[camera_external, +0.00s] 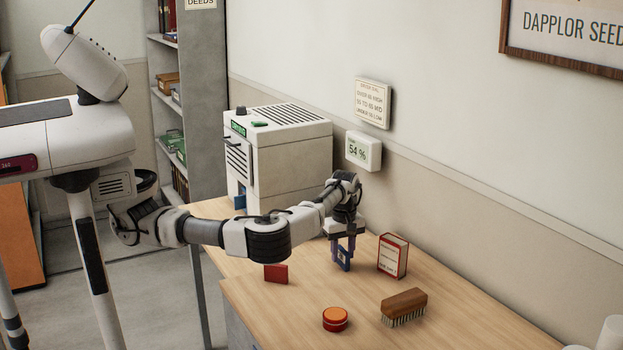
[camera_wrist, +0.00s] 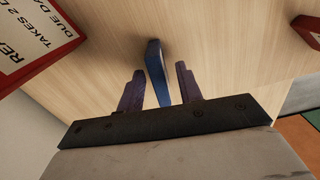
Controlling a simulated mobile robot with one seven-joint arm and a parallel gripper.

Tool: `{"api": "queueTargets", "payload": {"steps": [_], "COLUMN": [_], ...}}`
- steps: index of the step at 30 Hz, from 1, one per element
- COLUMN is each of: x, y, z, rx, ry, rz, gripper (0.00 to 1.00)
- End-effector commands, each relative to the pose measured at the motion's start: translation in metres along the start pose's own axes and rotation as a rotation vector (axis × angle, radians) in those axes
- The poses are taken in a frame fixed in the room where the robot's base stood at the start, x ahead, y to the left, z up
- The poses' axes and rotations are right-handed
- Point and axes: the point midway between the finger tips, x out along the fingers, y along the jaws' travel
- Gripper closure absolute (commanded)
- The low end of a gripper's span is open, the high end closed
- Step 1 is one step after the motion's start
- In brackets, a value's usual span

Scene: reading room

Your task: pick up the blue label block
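The blue label block (camera_external: 344,260) stands on edge on the wooden table, below my gripper (camera_external: 343,252). In the wrist view the blue block (camera_wrist: 155,68) shows as a narrow upright slab between the two purple fingers of my gripper (camera_wrist: 160,70). The fingers are apart, with a gap visible on each side of the block. The block's label face is not readable in either view.
A red-and-white book (camera_external: 392,256) stands close right of my gripper; a red block (camera_external: 276,273) stands to the left. A round red tin (camera_external: 335,319) and a wooden brush (camera_external: 404,304) lie nearer the front. A white machine (camera_external: 290,150) stands behind.

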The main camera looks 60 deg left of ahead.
Motion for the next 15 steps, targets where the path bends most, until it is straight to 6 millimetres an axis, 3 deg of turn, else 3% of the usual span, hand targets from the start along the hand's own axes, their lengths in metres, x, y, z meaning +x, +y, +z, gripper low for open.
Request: {"api": "queueTargets", "payload": {"steps": [1, 8, 15], "x": [-0.0001, -0.0004, -0.0006], "y": [0.0, 0.0001, 0.0001], "z": [0.0, -0.0001, -0.0002], "rx": [0.0, 0.0, 0.0], "ry": [0.0, 0.0, 0.0], "rz": [0.0, 0.0, 0.0], "gripper": [0.71, 1.0, 1.0]}}
